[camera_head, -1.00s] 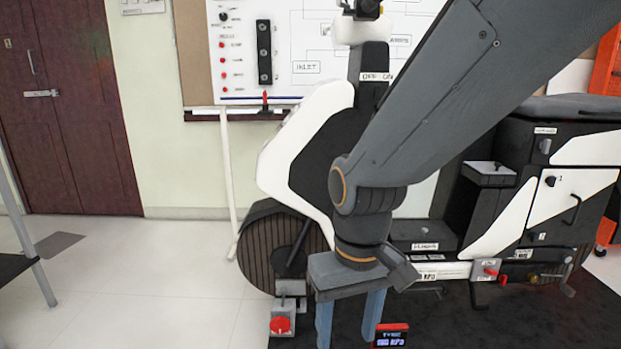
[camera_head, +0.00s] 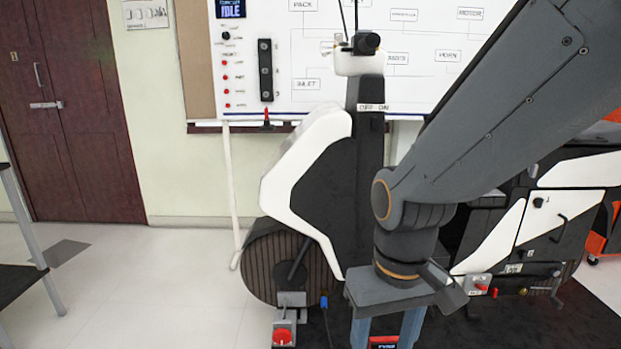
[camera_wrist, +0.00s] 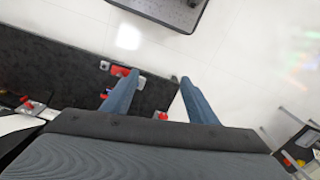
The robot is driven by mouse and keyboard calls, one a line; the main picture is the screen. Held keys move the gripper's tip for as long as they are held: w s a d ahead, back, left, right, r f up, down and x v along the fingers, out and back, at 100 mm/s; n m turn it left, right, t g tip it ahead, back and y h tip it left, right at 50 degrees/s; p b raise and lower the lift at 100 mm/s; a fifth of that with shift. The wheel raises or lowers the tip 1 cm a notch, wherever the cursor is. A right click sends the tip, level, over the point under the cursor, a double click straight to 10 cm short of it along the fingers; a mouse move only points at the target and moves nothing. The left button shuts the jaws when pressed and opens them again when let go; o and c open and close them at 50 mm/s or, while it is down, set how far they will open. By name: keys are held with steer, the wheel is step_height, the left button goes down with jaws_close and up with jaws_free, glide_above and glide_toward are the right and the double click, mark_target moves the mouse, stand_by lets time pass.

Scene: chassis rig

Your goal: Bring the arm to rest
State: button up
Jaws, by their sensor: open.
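My gripper (camera_head: 386,335) hangs at the end of my arm, its blue fingers pointing down and cut off by the bottom edge in the head view. In the wrist view my gripper (camera_wrist: 158,90) has its two blue fingers (camera_wrist: 201,103) well apart with nothing between them. It is open and empty, above the dark mat and white floor. In the head view it is in front of the black-and-white chassis rig (camera_head: 310,185), to the right of its ribbed wheel (camera_head: 268,268).
A red button (camera_head: 282,336) sits on a block below the wheel. A red-framed device (camera_head: 384,341) shows behind the fingers. A whiteboard (camera_head: 300,50) stands behind the rig. A dark table (camera_head: 18,280) is at the left edge. White floor (camera_head: 150,290) at left is clear.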

steer(key=s+d+r+m+p, duration=0.1)
steer(key=d+r+m+p, duration=0.1)
steer(key=d+r+p, duration=0.6)
steer(key=shift+s+d+r+m+p, duration=0.25)
steer(key=shift+r+p, duration=0.5)
steer(key=shift+p, duration=1.5)
